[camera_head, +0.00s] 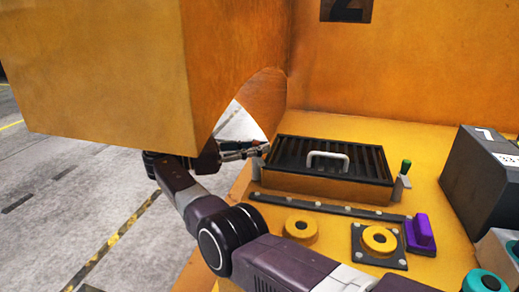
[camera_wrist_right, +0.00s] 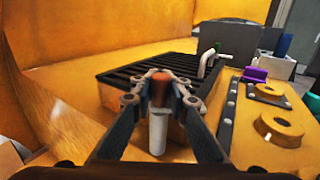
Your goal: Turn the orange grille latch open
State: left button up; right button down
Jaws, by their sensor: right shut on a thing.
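A black slatted grille (camera_head: 300,150) with a pale handle (camera_head: 328,156) lies on a raised frame on the yellow casting; it also shows in the wrist view (camera_wrist_right: 140,72). My right gripper (camera_head: 260,150) is at the grille's left end. In the wrist view, its fingers (camera_wrist_right: 160,98) are shut around the dark orange knob of the grille latch (camera_wrist_right: 159,86), with a grey post (camera_wrist_right: 158,134) below it. In the head view, the knob is mostly hidden by the fingers. A second latch with a green knob (camera_head: 406,166) stands upright at the grille's right end. My left gripper is not in view.
A large orange block (camera_head: 110,80) hangs close above my right forearm. A riveted dark strip (camera_head: 330,208), yellow rings (camera_head: 301,227), a purple piece (camera_head: 420,233) and a dark box (camera_head: 485,175) lie in front and right. An orange wall stands behind.

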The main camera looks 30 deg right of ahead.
jog(key=shift+w+r, duration=0.15)
jog(key=shift+r, duration=0.15)
dwell(0.5)
jog(key=c, duration=1.8)
grip_release()
jog(key=shift+w+a+f, duration=0.15)
jog(key=shift+a, duration=0.1)
jog(key=shift+c, duration=0.2)
jog(key=shift+f, duration=0.1)
jog(key=shift+d, duration=0.1)
